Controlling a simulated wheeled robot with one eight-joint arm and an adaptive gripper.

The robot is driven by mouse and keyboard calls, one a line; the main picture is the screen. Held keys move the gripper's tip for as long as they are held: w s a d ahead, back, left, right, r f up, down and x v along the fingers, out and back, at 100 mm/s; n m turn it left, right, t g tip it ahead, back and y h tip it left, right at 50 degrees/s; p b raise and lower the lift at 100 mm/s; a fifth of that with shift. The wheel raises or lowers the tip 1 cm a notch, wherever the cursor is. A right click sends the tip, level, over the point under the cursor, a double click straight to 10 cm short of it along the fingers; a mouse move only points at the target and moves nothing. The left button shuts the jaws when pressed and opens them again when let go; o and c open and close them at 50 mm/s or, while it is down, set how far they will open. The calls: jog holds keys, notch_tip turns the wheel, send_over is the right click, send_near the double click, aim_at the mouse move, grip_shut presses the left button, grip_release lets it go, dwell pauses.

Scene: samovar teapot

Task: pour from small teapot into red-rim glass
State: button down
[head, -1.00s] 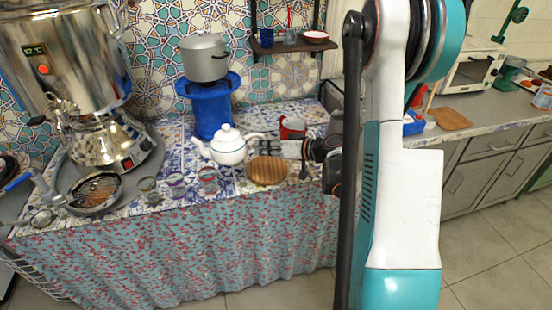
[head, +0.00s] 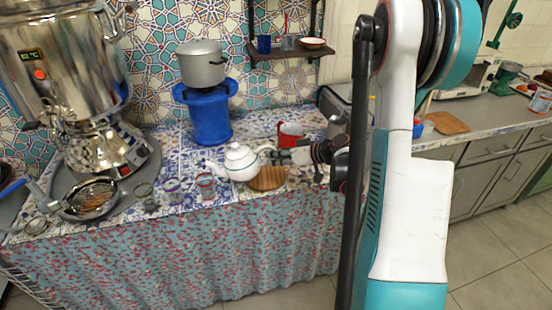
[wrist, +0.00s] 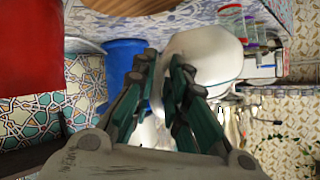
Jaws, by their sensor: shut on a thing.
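The small white teapot (head: 240,163) is held above the counter, tilted with its spout down to the left. My gripper (head: 270,156) is shut on its handle, on the right side of the pot. The wrist view shows my gripper (wrist: 160,82) with the white teapot body (wrist: 208,55) just beyond the fingers; the handle is largely hidden between them. The red-rim glass (head: 205,187) stands upright on the counter, and the spout tip appears just above its rim in the head view. I cannot tell whether any liquid is flowing.
Two other glasses (head: 173,190) (head: 144,194) stand left of the red-rim glass. A round wooden board (head: 268,180) lies below the teapot.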

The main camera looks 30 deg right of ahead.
aim_at(272, 148)
jog(key=shift+n+g+h, duration=0.4)
jog(key=shift+g+h, duration=0.2)
jog(key=shift+h, duration=0.2)
jog(key=shift+a+r, duration=0.15)
jog(key=shift+r, duration=0.95)
jog(key=shift+a+r, duration=0.1)
jog(key=shift+r, duration=1)
jog(key=shift+w+a+r+h+p, duration=0.1)
jog(key=shift+r+h+p, duration=0.15)
jog(key=shift+r, duration=0.3)
jog(key=shift+w+a+r+h+p, duration=0.1)
jog(key=shift+r+h+p, duration=0.1)
jog(key=shift+r, duration=0.3)
dwell(1.6)
jog(key=shift+f+g, duration=0.15)
jog(key=shift+g, duration=0.15)
dwell(0.5)
notch_tip(272, 148, down, 6)
jog(key=m+t+y, duration=0.2)
jog(key=t+y, duration=0.1)
jog(key=y, duration=0.1)
jog(key=shift+d+f+b, duration=0.15)
jog(key=shift+f+b, duration=0.1)
jog(key=shift+b, duration=0.2)
jog(key=shift+r, duration=0.1)
dwell(0.3)
